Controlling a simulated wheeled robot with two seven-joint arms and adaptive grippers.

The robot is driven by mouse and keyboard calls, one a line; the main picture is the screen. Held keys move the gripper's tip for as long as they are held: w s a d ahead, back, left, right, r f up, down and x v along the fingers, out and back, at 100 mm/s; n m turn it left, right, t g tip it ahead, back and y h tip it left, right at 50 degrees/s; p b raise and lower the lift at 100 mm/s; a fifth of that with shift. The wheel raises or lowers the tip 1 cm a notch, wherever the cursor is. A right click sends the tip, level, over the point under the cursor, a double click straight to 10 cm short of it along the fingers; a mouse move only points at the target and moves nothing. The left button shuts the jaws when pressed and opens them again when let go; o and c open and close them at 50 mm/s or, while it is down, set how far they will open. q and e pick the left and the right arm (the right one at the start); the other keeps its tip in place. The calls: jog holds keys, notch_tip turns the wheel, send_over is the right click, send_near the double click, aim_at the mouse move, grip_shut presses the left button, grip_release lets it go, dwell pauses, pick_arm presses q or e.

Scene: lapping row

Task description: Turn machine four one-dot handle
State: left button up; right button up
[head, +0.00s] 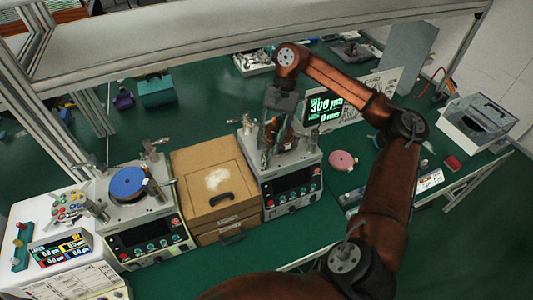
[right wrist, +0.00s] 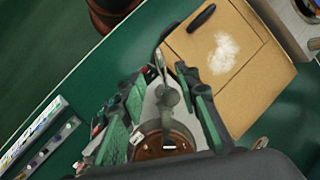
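The right-hand lapping machine (head: 290,184) is a grey box with a dark front panel and a metal post and levers on top. My right gripper (head: 272,140) is over its top and hides part of it. In the right wrist view my right gripper (right wrist: 165,105) has its green-padded fingers spread apart. A grey metal lever with a rounded knob (right wrist: 168,96) stands between the fingers, with gaps visible; contact cannot be made out. A brown round plate (right wrist: 160,142) lies below it. No dot marks or machine number can be read. My left gripper is not in view.
A second machine (head: 150,240) with a blue disc (head: 128,183) stands left. A cardboard-coloured box (head: 213,180) with a black handle sits between the machines. A lit display (head: 325,107) stands behind. A pink disc (head: 342,160) lies on the green bench to the right.

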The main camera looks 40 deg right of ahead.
jog(key=s+v, duration=0.1)
jog(key=v, duration=0.5)
jog(key=shift+w+r, duration=0.25)
jog(key=shift+w, duration=0.3)
jog(key=shift+d, duration=0.15)
